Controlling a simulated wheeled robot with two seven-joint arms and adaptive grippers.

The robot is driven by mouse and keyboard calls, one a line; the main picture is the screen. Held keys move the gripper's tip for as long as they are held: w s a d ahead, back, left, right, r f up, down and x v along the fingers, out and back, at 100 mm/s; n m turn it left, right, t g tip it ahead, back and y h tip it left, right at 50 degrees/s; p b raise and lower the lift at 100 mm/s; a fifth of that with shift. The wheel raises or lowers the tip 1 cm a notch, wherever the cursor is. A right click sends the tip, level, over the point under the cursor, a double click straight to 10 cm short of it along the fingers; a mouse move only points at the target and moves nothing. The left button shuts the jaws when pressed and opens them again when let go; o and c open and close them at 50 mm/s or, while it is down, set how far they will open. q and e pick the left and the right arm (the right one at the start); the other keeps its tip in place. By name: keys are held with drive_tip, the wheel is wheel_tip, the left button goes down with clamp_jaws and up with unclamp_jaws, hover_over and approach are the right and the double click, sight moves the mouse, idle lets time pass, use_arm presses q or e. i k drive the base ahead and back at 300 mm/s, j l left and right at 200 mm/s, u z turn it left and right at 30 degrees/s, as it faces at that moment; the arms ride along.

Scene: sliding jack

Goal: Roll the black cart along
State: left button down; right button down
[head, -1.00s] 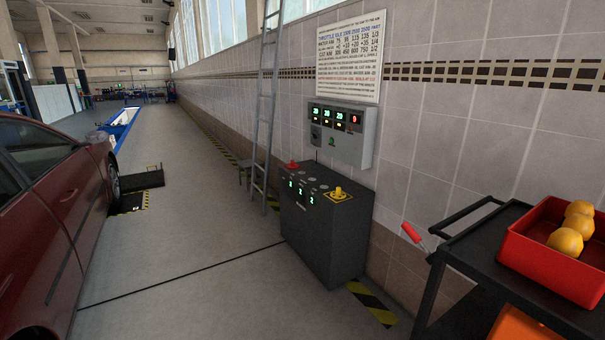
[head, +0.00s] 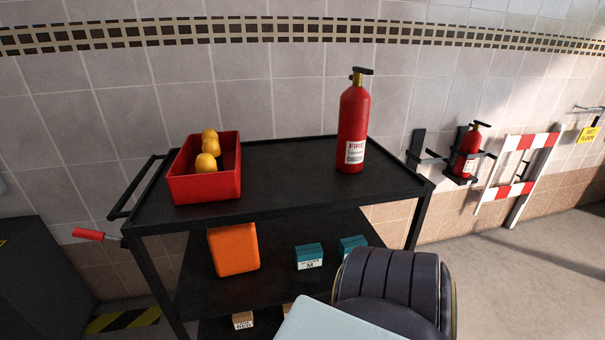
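The black cart (head: 270,179) stands against the tiled wall, its push handle (head: 136,187) at its left end. On its top shelf sit a red bin (head: 205,188) with several yellow-orange round things (head: 206,162) and an upright red fire extinguisher (head: 353,125). An orange container (head: 234,249) and teal boxes (head: 309,256) are on the middle shelf. Small boxes (head: 243,320) show on the lowest shelf. Part of my own arm covers the cart's lower right. Neither gripper is in view.
A second fire extinguisher (head: 468,152) hangs in a wall bracket right of the cart. Beyond it stands a red-and-white barrier (head: 515,177). A dark cabinet (head: 40,275) is at the left, with a striped floor mark (head: 122,321) beside it. Floor at the right (head: 520,270) is clear.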

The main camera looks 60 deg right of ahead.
sight(293, 191)
drive_tip(key=z, duration=1.85)
